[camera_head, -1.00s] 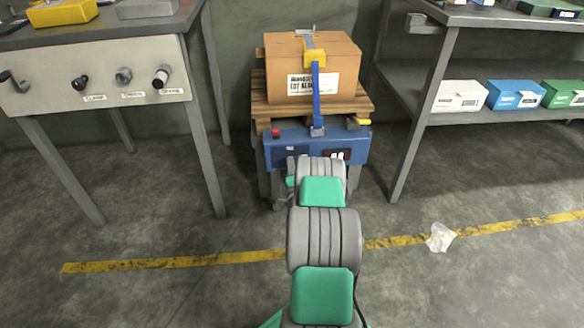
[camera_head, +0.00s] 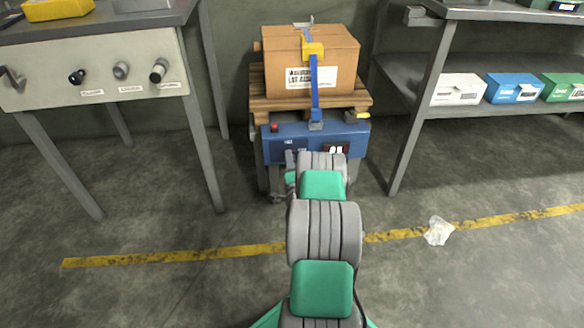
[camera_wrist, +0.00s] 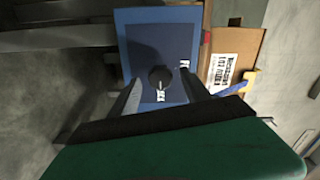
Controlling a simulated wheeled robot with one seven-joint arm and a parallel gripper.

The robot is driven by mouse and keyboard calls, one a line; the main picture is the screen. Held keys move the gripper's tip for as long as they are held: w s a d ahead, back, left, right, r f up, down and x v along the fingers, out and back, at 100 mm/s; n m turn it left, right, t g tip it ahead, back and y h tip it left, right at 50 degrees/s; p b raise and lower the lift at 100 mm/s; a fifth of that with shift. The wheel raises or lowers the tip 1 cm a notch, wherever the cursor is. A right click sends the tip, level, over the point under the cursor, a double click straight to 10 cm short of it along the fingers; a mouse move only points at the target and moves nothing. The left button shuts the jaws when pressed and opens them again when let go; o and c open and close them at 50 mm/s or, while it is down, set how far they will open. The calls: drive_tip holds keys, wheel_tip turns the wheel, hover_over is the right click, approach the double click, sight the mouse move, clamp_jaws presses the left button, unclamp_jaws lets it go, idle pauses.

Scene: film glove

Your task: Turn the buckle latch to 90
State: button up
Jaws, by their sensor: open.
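A black round knob (camera_wrist: 160,78) with a pale mark sits on a dark label plate on the blue housing (camera_wrist: 135,19). Lettering stands beside it, partly hidden. I cannot tell surely whether this knob is the buckle latch. In the wrist view my gripper (camera_wrist: 159,77) is open, its two grey fingers on either side of the knob in the picture; contact cannot be told. In the head view the housing (camera_head: 358,143) is below the pallet and my arm hides most of the gripper. A yellow buckle (camera_head: 313,49) is on the blue strap (camera_head: 317,92) over the carton.
The carton (camera_head: 345,60) stands on a wooden pallet (camera_head: 348,102), and shows in the wrist view (camera_wrist: 243,45). A bench with several knobs (camera_head: 95,65) is at left, a shelf with boxes (camera_head: 515,87) at right. The floor between is open, with crumpled plastic (camera_head: 438,231).

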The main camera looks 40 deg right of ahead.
drive_tip(key=v, duration=0.6)
drive_tip(key=shift+s+a, duration=0.25)
drive_tip(key=shift+s, duration=0.05)
